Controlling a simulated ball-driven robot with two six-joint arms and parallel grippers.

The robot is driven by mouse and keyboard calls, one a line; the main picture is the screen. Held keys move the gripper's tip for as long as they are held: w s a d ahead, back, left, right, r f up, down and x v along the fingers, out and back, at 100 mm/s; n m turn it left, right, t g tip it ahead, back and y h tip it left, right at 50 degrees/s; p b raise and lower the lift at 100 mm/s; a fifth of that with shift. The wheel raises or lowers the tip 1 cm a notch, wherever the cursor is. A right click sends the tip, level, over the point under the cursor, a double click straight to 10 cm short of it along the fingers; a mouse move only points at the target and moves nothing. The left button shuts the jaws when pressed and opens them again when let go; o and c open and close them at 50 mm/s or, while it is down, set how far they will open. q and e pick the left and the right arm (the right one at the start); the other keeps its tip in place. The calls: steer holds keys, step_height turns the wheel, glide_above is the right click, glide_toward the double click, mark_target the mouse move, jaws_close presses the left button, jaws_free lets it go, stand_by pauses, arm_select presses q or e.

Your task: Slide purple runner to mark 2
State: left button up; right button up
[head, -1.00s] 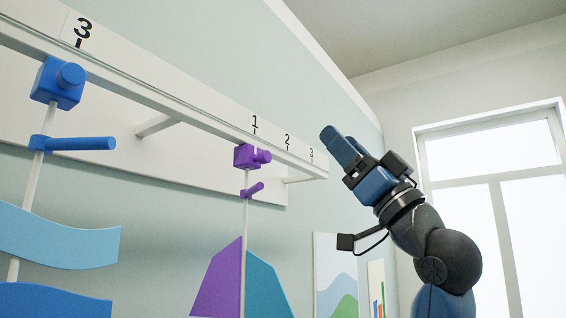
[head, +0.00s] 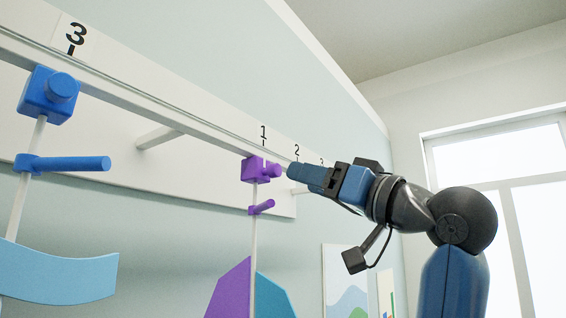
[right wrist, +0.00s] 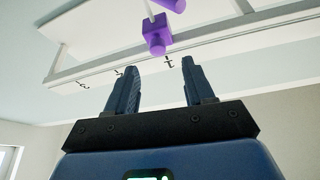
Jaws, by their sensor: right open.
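The purple runner (head: 255,170) hangs on the white rail at mark 1 (head: 263,132). It has a knob on its right, and a purple handle (head: 262,207) on the rod below it. Mark 2 (head: 297,150) is to its right along the rail. My right gripper (head: 292,171) has its fingertips close to the runner's knob in the head view; I cannot tell if they touch. In the right wrist view the runner (right wrist: 155,38) shows beyond the two open, empty fingers (right wrist: 162,62), a gap apart from them. My left gripper is not in view.
The white rail (head: 160,103) slopes down to the right, with mark 3 (head: 321,161) partly seen beyond mark 2. A blue runner (head: 47,95) with a blue handle (head: 70,163) hangs at the left. Purple and teal panels hang below the purple runner.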

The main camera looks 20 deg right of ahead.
mark_target(278, 173)
steer(key=p+x, duration=0.2)
steer(key=x, duration=0.4)
steer(key=shift+w+f+p, duration=0.1)
steer(key=shift+w+p, duration=0.2)
steer(key=shift+p, duration=0.05)
steer(key=shift+w+a, duration=0.1)
steer(key=shift+w, duration=0.05)
steer(key=shift+a+r+p, duration=0.15)
steer(key=shift+r+p, duration=0.1)
steer(key=shift+p, duration=0.05)
steer(key=shift+w, duration=0.15)
steer(key=shift+w, duration=0.15)
steer(key=c, duration=0.4)
jaws_close()
